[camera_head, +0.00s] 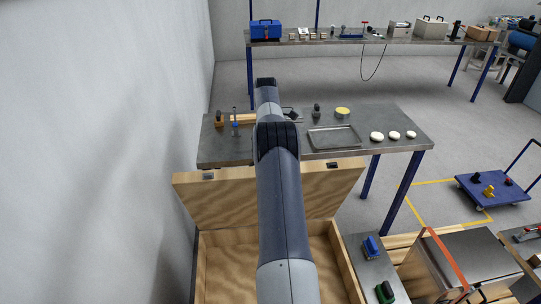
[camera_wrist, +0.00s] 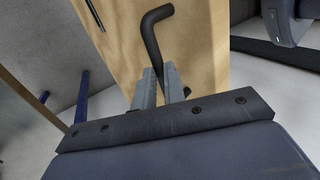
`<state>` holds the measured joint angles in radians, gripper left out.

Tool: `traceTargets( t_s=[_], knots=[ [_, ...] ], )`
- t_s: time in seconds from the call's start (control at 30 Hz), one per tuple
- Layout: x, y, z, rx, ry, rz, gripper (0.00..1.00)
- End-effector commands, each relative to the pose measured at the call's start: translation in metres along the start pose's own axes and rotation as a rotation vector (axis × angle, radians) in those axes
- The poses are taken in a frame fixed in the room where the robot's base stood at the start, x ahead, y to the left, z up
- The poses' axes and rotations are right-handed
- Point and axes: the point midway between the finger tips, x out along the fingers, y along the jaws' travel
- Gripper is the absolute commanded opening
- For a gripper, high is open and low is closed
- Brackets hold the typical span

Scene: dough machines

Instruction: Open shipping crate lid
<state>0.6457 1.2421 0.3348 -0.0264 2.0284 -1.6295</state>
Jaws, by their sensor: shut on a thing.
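The wooden shipping crate (camera_head: 345,262) stands open in front of me, and its inside shows on both sides of my arm. Its lid (camera_head: 325,192) is raised at the crate's far side, with small dark fittings on its top edge. In the wrist view a pale wooden panel (camera_wrist: 204,45), apparently the lid, is close ahead. A black bent handle (camera_wrist: 151,35) stands out against it. My gripper (camera_wrist: 160,78) is shut on this handle, whose lower part runs between the fingers. In the head view my arm covers the middle of the crate and lid, and the gripper is hidden.
A steel table (camera_head: 380,152) with a tray (camera_head: 334,138), dough pieces and tools stands just behind the lid. A wall (camera_head: 100,150) is close on the left. A narrow grey surface (camera_head: 372,268) with blue and green items lies right of the crate. Open floor shows farther right.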

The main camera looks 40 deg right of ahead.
Motion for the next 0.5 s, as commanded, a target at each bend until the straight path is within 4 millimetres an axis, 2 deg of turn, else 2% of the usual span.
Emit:
traceTargets(
  t_s=[0.03,0.47,0.5],
  knots=[
    [0.0269,0.0139,-0.0009,-0.003,0.002,-0.016,0.00],
    [0.0267,0.0148,-0.0009,-0.004,0.002,-0.015,0.00],
    [0.0267,0.0146,-0.0009,-0.004,0.002,-0.016,0.13]
  ],
)
